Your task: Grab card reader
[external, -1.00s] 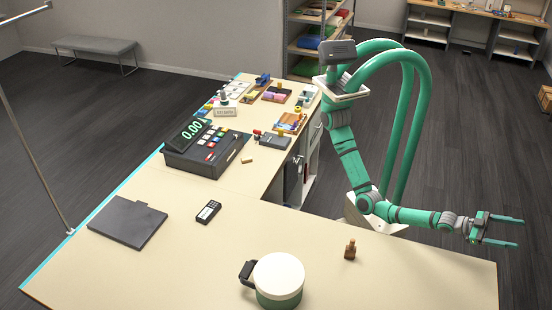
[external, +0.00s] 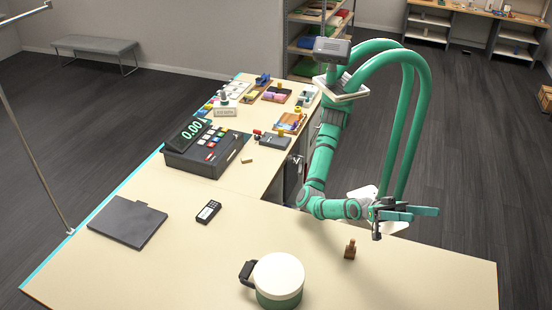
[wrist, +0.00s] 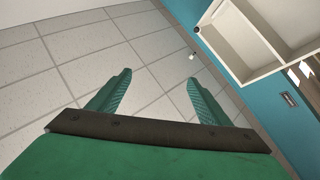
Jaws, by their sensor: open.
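The card reader (external: 208,212) is most likely the small black handheld device with a pale screen and keys, lying flat on the counter left of centre in the external view. My gripper (external: 425,211) is above the right part of the counter, well to the right of the card reader and apart from it. Its green fingers point right, away from the card reader. In the wrist view my gripper (wrist: 155,95) has its two fingers spread with nothing between them. The card reader does not show in the wrist view.
On the counter (external: 330,225) stand a cash register (external: 205,150), a dark flat clipboard-like slab (external: 127,221), a white-topped round pot (external: 278,278) and a small brown stamp-like object (external: 350,249). The counter between card reader and pot is clear. A metal rail post (external: 38,165) stands at left.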

